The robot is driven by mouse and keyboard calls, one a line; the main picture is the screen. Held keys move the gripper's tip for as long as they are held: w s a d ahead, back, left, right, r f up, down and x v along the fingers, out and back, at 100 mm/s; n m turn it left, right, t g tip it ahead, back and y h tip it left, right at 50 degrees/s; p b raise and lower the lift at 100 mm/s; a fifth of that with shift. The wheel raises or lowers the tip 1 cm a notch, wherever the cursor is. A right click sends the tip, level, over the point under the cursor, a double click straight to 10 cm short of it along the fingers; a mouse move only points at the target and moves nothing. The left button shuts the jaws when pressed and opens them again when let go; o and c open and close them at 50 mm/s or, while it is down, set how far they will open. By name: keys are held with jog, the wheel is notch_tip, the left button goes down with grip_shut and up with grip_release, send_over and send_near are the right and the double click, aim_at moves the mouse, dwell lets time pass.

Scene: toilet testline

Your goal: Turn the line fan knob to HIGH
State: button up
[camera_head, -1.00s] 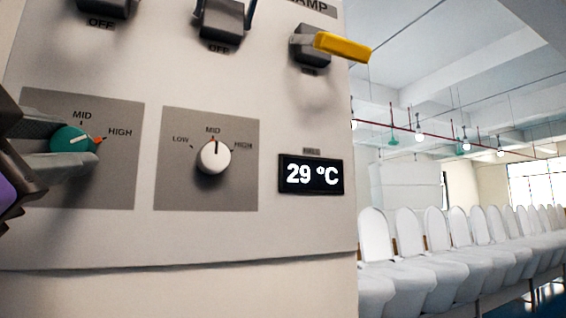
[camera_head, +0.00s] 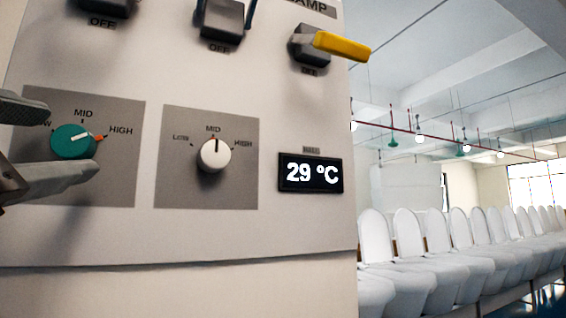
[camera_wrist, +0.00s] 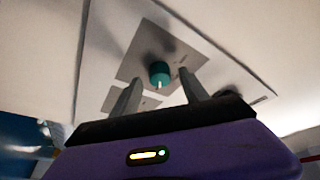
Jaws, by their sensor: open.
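The green knob (camera_head: 74,142) sits on the left grey plate of the panel, with MID above it and HIGH to its right. Its white line points right and slightly up, toward an orange mark beside HIGH. The knob also shows in the wrist view (camera_wrist: 159,72), just beyond and between the fingertips. My gripper (camera_head: 72,141) is open, one finger at the knob's upper left and one below it. It also shows in the wrist view (camera_wrist: 159,77) with nothing held between its fingers. Part of the LOW label is hidden by the upper finger.
A white knob (camera_head: 215,155) on a second grey plate points to MID. A display (camera_head: 311,174) reads 29 ºC. A yellow-tipped lever (camera_head: 341,46) sticks out at the upper right of the panel. A row of white toilets (camera_head: 440,245) stands behind at right.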

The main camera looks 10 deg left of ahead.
jog(key=b+v, duration=0.1)
jog(key=v, duration=0.5)
jog(key=shift+b, duration=0.35)
jog(key=shift+s, duration=0.1)
